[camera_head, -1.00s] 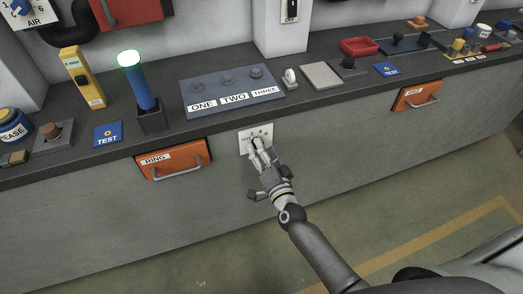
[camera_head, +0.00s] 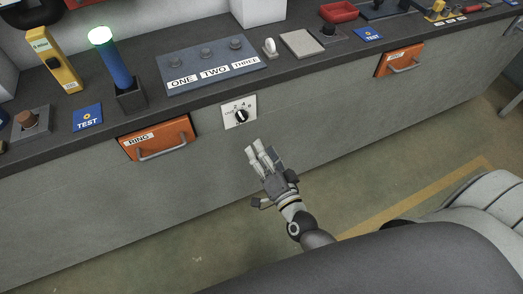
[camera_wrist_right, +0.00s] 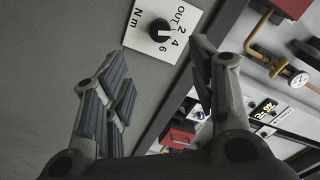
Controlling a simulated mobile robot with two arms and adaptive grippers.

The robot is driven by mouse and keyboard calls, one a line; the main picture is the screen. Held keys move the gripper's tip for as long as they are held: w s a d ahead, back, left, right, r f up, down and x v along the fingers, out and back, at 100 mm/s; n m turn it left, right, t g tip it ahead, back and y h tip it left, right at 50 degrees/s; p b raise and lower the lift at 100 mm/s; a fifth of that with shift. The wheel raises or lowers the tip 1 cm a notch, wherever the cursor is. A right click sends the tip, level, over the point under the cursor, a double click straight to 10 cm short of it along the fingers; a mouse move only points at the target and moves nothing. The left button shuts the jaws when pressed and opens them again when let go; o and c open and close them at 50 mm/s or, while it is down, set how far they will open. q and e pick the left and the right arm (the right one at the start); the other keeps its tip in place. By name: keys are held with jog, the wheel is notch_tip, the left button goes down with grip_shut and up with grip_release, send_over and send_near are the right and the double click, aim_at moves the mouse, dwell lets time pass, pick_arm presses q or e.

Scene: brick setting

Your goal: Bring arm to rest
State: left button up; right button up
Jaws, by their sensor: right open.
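My right gripper (camera_head: 262,158) is in the head view, in front of the grey bench face and below the knob plate, apart from it. Its fingers are open and empty. In the right wrist view the two fingers (camera_wrist_right: 160,85) stand wide apart with nothing between them. The white plate (camera_head: 230,117) with a black rotary knob (camera_head: 241,116) is on the bench front; the knob also shows in the right wrist view (camera_wrist_right: 161,31), beyond the fingertips. The plate carries the marks OUT, 2, 4, 6 and Nm. My left gripper is not in view.
An orange drawer (camera_head: 160,138) marked RING is left of the knob, with another orange drawer (camera_head: 399,59) to the right. The worktop holds a ONE TWO THREE button panel (camera_head: 212,66), a blue lamp with a green top (camera_head: 113,66) and a yellow device (camera_head: 55,62). Floor in front is clear.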

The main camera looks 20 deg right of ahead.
dwell(0.3)
jog(key=s+f+n+g+y+p, duration=0.1)
jog(key=s+f+n+g, duration=0.4)
jog(key=f, duration=0.8)
jog(key=s+f+n+g+p, duration=0.1)
jog(key=s+f+n+g, duration=0.15)
jog(key=s+f, duration=0.7)
jog(key=s+d+f+n+g, duration=0.1)
jog(key=s+d+f+g, duration=0.1)
jog(key=s+f, duration=0.4)
jog(key=s+d+f+n+g+h+p, duration=0.1)
jog(key=s+f+g, duration=0.3)
jog(key=s, duration=0.5)
jog(key=s+d+f+n+g, duration=0.3)
jog(key=s+f, duration=0.5)
jog(key=shift+s+f+h, duration=0.15)
jog(key=shift+s+h, duration=0.1)
jog(key=shift+h, duration=0.05)
